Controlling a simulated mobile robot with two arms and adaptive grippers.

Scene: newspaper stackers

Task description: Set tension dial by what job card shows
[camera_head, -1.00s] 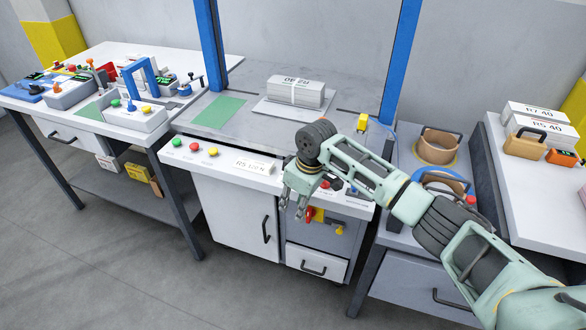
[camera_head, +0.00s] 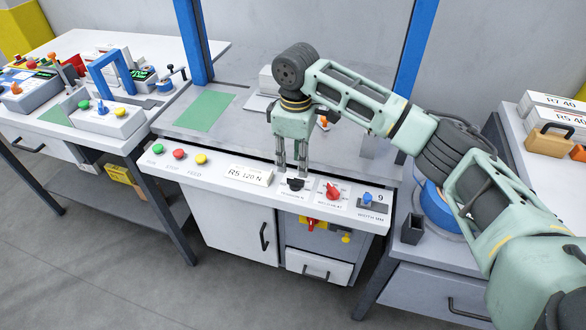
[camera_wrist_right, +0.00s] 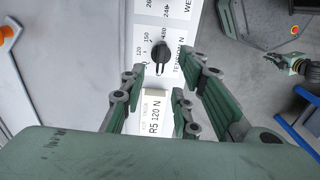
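The tension dial (camera_head: 295,184) is a black knob on the white front panel, also seen in the right wrist view (camera_wrist_right: 160,57). Its scale includes 120 and 150 marks; I cannot read its pointer's exact setting. The job card (camera_head: 247,176) left of it reads 120 N; it also shows in the right wrist view (camera_wrist_right: 155,118). My right gripper (camera_head: 292,163) points down just above the dial. Its fingers (camera_wrist_right: 163,80) are apart, with nothing between them. A greenish gripper, apparently my left (camera_wrist_right: 298,66), shows small at the wrist view's right edge; its fingers are unclear.
A red knob (camera_head: 333,191) and a blue-knobbed width slider (camera_head: 368,198) sit right of the dial. Green, red (camera_head: 178,153) and yellow buttons are at the panel's left. A bundle (camera_head: 266,82) lies behind my arm. The green mat (camera_head: 205,112) is bare.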

